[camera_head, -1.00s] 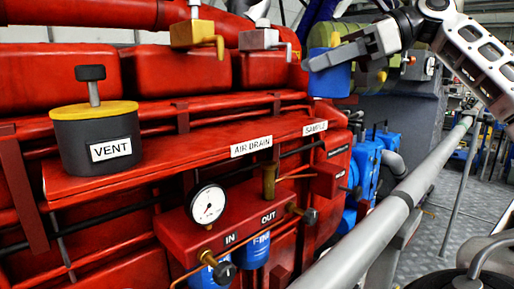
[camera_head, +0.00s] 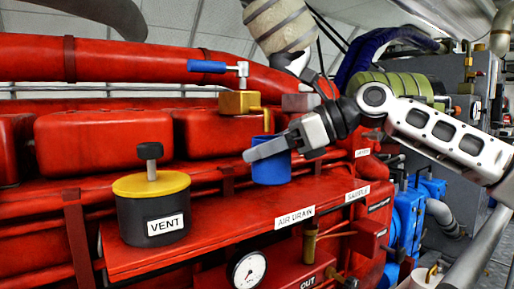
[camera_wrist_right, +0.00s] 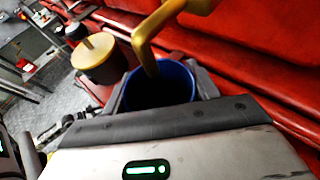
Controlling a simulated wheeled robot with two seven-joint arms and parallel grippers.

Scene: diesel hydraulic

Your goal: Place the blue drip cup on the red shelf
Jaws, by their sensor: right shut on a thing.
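The blue drip cup (camera_head: 270,163) is upright in my right gripper (camera_head: 262,152), which is shut on it. In the head view the cup hangs just behind and above the red shelf (camera_head: 235,222), under the yellow valve block (camera_head: 240,102). I cannot tell whether its bottom touches anything. In the right wrist view the open mouth of the cup (camera_wrist_right: 172,85) lies between the fingers, with the valve's bent brass spout (camera_wrist_right: 150,45) over it. My left gripper is not in view.
A black VENT pot (camera_head: 152,215) with a yellow lid stands on the left part of the shelf. Shelf labels read AIR DRAIN (camera_head: 295,216) and SAMPLE. A pressure gauge (camera_head: 249,270) is below. The shelf's middle is clear.

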